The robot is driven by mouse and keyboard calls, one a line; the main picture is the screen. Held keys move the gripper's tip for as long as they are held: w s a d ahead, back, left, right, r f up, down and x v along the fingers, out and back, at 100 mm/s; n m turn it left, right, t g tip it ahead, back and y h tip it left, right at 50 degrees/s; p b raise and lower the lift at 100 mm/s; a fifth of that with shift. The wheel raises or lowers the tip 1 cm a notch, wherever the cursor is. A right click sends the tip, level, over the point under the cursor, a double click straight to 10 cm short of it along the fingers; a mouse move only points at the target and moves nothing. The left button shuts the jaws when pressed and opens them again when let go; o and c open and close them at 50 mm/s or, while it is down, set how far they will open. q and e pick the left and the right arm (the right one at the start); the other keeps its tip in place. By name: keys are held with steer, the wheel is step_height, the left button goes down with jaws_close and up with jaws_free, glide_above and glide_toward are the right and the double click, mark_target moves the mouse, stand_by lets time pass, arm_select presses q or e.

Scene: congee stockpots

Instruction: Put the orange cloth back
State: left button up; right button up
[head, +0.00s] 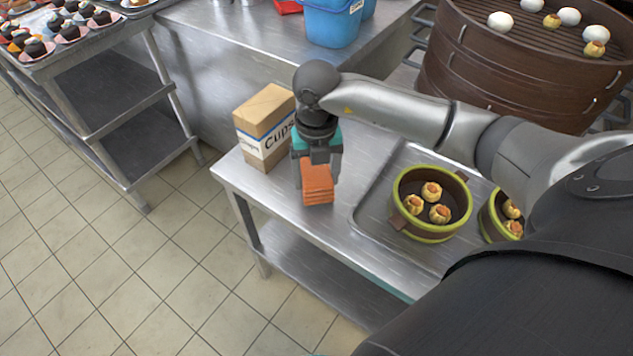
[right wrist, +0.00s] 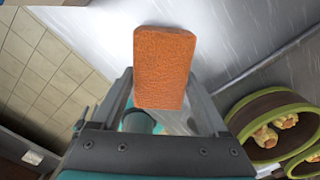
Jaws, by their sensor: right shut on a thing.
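The orange cloth (head: 317,184) is a folded, layered block in the head view. My right gripper (head: 318,178) points down over the steel table (head: 265,198) near its front left corner and is shut on the cloth. In the right wrist view the cloth (right wrist: 164,68) sits between the two fingers (right wrist: 165,100). I cannot tell whether its underside touches the table top. My left gripper is in neither view.
A cardboard cups box (head: 263,128) stands just left of my right gripper. A tray (head: 370,215) with steamer baskets (head: 432,203) of dumplings lies to the right. A large brown steamer (head: 480,80) and a blue bucket (head: 332,25) stand behind.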

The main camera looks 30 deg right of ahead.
step_height(320, 180, down, 2)
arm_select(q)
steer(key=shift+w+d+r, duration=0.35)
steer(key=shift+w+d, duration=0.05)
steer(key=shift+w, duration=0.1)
arm_select(e)
steer(key=o, duration=1.1)
